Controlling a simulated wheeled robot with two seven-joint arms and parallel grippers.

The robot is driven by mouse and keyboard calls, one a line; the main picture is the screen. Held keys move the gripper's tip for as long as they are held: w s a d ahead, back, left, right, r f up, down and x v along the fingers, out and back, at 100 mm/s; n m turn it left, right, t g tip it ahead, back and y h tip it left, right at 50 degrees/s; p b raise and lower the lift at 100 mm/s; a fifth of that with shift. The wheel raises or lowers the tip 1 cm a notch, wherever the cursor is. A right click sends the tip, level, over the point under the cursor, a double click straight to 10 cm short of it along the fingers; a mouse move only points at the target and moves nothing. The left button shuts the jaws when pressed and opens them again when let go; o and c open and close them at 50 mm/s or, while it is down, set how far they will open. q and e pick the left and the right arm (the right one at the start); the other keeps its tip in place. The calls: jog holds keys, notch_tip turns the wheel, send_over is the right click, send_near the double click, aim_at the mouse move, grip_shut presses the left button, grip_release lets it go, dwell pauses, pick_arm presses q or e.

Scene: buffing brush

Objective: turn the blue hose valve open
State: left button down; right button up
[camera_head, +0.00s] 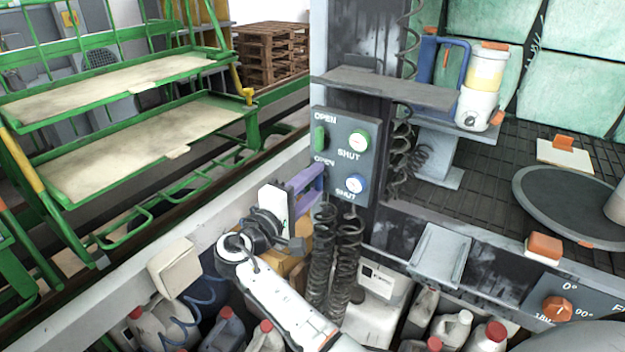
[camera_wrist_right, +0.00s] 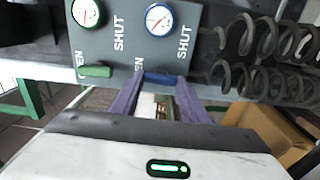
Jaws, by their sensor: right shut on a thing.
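A dark valve panel (camera_head: 340,160) on the grey post carries OPEN and SHUT lettering. In the right wrist view, the blue valve handle (camera_wrist_right: 162,78) is below the blue-rimmed gauge (camera_wrist_right: 158,19). It lies about parallel to the green valve handle (camera_wrist_right: 95,71). My right gripper (camera_head: 318,177) reaches the panel from the lower left, its purple fingers shut on the blue handle. In the head view the fingers largely hide that handle. The fingertips also show in the right wrist view (camera_wrist_right: 160,80). My left gripper is out of view.
Dark coiled hoses (camera_head: 348,255) hang just below the panel, close to my right wrist. A grey shelf (camera_head: 385,88) juts out above. The green handle (camera_head: 319,140) is directly above the gripped one. Jugs (camera_head: 265,340) crowd the floor below.

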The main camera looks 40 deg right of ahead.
dwell(0.4)
jog(key=o, duration=1.1)
jog(key=shift+c, duration=0.2)
jog(key=b+v, duration=0.2)
jog(key=v, duration=0.8)
jog(key=shift+a, duration=0.15)
jog(key=shift+f, duration=0.1)
